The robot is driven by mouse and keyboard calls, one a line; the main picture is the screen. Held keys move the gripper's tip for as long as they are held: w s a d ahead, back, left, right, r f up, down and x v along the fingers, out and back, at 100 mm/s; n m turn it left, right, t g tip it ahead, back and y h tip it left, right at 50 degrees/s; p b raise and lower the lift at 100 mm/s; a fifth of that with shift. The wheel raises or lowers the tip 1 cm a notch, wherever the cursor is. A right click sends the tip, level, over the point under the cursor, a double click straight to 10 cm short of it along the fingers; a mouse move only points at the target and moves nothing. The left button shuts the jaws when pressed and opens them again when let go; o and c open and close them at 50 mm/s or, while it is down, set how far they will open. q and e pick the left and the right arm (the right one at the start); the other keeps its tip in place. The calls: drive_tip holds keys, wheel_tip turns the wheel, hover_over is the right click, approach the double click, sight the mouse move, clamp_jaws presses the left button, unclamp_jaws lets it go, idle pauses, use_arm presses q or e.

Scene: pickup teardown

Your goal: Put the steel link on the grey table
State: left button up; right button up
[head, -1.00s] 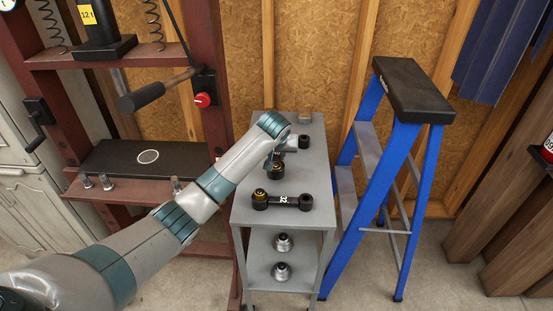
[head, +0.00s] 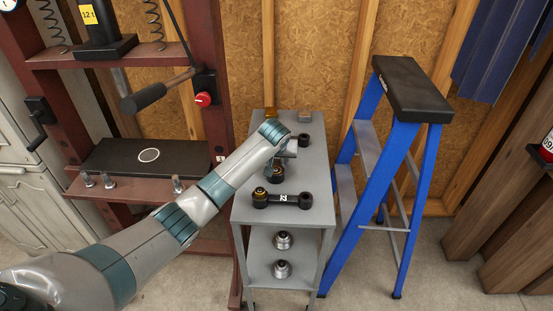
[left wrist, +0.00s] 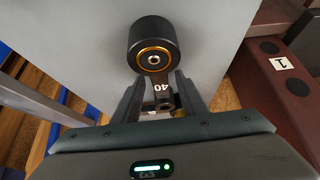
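The steel link (left wrist: 153,45) is a dark bar with a round bushing and a brass-coloured ring at its near end. It bears a white "40" in the left wrist view. In the head view its bushing (head: 276,175) shows below my left gripper (head: 284,156), over the grey table (head: 310,218). My left gripper's fingers (left wrist: 159,90) are on either side of the bar and look shut on it. Whether the link touches the tabletop is unclear. My right gripper is not in view.
A second dark link (head: 283,200) lies near the table's front edge. Small blocks (head: 304,116) sit at the back. A red press (head: 215,120) is left, a blue stepladder (head: 372,190) right.

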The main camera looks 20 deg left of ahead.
use_arm(q)
drive_tip(key=shift+r, duration=0.1)
drive_tip(key=b+v, duration=0.2)
drive_tip(key=v, duration=1)
idle(0.6)
idle(1.3)
